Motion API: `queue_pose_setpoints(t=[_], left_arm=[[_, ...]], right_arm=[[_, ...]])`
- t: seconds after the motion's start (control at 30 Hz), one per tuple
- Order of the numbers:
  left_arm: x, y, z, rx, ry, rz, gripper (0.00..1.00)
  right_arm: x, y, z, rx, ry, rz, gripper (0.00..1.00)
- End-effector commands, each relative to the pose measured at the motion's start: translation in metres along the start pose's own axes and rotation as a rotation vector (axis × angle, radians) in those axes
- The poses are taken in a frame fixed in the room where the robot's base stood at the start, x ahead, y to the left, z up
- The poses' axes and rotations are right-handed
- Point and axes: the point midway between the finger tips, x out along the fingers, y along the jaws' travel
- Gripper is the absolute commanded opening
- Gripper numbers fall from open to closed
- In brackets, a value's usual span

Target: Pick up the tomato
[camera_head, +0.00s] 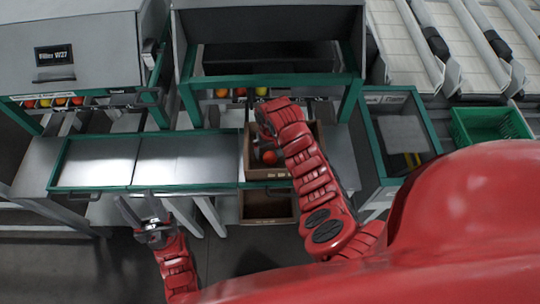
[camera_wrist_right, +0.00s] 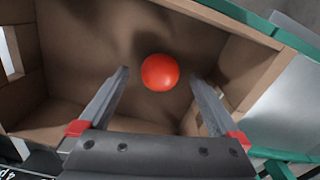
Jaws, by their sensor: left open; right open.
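A red-orange tomato (camera_head: 269,157) lies in a brown cardboard box (camera_head: 267,174) on the bench in the head view. In the right wrist view the tomato (camera_wrist_right: 160,72) rests on the floor of the box (camera_wrist_right: 70,50). My right gripper (camera_wrist_right: 158,88) is open above it, with one finger to either side of the tomato in the picture; I cannot tell how far above. In the head view my right arm hides part of the box and most of that gripper. My left gripper (camera_head: 143,213) is open and empty in front of the green-edged bench, away from the box.
A second brown box (camera_head: 266,205) sits below the first. The bench with metal panels (camera_head: 110,187) lies to the left. Several tomatoes (camera_head: 240,93) show in the machine behind. A green crate (camera_head: 490,124) stands at the right.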

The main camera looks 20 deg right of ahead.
Motion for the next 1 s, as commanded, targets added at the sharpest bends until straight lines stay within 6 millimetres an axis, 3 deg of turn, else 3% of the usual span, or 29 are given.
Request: queue_pose_setpoints(t=[0.2,0.43,0.77,1.0], left_arm=[[0.0043,-0.0002,-0.0007,0.0,0.0,0.0,0.5],[0.0038,-0.0002,-0.0006,0.0,0.0,0.0,0.5],[0.0038,-0.0002,-0.0006,0.0,0.0,0.0,0.5],[0.0037,-0.0002,-0.0006,0.0,0.0,0.0,0.5]], right_arm=[[0.0125,-0.0001,0.0003,-0.002,0.0,0.001,0.98],[0.0135,0.0,0.0,-0.001,0.002,0.001,0.97],[0.0133,-0.0001,-0.0001,-0.001,0.002,0.0,0.37],[0.0129,-0.0001,-0.0002,-0.001,0.002,0.0,0.36]])
